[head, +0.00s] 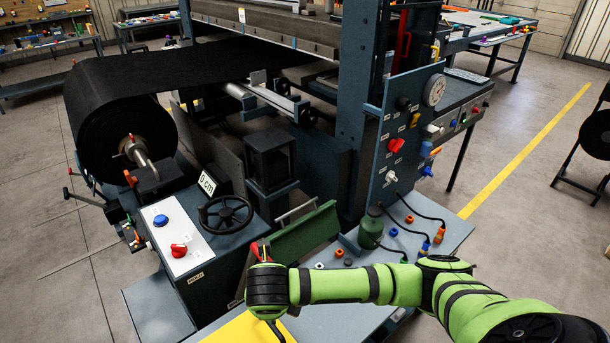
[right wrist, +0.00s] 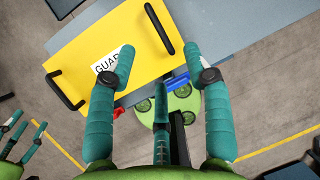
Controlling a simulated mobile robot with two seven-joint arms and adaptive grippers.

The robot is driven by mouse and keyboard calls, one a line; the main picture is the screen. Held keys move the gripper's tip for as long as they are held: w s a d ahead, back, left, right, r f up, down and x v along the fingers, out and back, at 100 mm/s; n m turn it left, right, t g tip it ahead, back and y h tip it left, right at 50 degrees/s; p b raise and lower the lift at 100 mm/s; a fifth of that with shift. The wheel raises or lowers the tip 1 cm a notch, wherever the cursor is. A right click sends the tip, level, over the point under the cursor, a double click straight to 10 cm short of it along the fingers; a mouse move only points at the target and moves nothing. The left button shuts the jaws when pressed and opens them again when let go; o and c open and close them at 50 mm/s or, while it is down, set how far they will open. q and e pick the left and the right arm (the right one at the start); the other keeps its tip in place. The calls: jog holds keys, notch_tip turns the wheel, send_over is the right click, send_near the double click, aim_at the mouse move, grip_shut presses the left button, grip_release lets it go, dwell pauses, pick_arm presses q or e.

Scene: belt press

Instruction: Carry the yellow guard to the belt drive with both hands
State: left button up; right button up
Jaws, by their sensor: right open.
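The yellow guard (right wrist: 115,35) is a flat yellow panel with a label starting "GUAR" and two black bar handles, one at its left edge (right wrist: 66,90) and one at its right (right wrist: 159,28). In the head view only part of the guard (head: 232,332) shows at the bottom edge. My right gripper (right wrist: 160,52) is open, its teal fingers spread over the guard's near right part with nothing between them. My left gripper (right wrist: 22,138) shows at the left edge of the right wrist view, fingers spread, apart from the guard. I cannot tell which machine part is the belt drive.
A control box with a black handwheel (head: 225,214) stands left of my right arm. A dark green panel (head: 303,235) and a grey-blue bench top (head: 440,235) with cables and small fittings lie beyond the arm. Open floor (head: 530,250) lies at the right.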

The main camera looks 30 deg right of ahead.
jog(key=shift+d+r, duration=0.1)
jog(key=shift+s+d+r, duration=0.35)
jog(key=shift+d+r, duration=0.3)
jog(key=shift+d, duration=0.2)
jog(key=shift+s+d+r, duration=0.3)
jog(key=shift+d+r, duration=0.35)
jog(key=shift+d, duration=0.2)
